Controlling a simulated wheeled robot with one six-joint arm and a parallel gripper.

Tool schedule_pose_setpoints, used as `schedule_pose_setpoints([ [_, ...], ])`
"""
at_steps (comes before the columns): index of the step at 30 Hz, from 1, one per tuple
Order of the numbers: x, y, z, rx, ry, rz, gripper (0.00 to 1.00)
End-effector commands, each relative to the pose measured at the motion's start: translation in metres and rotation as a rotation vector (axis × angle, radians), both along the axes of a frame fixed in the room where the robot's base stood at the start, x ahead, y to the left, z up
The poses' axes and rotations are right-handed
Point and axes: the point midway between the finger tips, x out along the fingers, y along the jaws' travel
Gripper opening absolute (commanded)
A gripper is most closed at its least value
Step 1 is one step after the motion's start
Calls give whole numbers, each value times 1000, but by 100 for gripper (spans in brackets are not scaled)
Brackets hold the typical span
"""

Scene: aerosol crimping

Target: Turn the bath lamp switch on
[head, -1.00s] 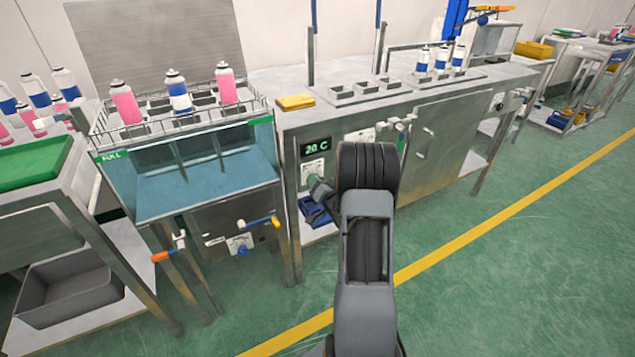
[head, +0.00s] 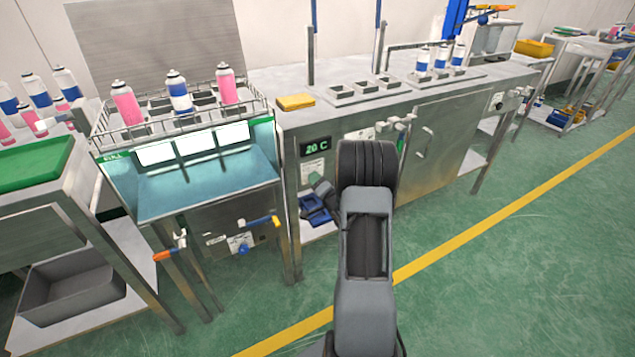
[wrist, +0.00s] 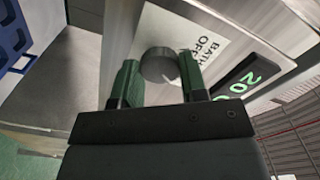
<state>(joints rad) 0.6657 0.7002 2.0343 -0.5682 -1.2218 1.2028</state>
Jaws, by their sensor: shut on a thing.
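The bath lamp switch is a dark round knob (wrist: 157,63) on a white plate (wrist: 200,38) whose readable lettering includes "BAT" and "OFF". In the wrist view my gripper (wrist: 157,72) has one finger on each side of the knob and is shut on it. The water bath (head: 200,195) shows in the head view with three bright white lit panels (head: 195,144) along its back.
A green "20 C" display (head: 316,147) sits beside the switch plate. A blue bin (head: 315,208) is on the shelf below. Spray cans (head: 180,92) stand in the rack above the bath. Valve handles (head: 262,221) stick out at the bath's front. The green floor at right is clear.

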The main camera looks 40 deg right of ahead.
Motion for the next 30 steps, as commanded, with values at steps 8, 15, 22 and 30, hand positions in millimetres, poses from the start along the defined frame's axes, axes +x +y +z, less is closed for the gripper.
schedule_pose_setpoints([
  [8, 0, 0, 1, 1, -2, 0, 44],
  [15, 0, 0, 0, 0, -1, 0, 65],
  [22, -1, 0, 0, 0, -1, -1, 65],
  [30, -35, 4, 2, 1, 1, -3, 65],
])
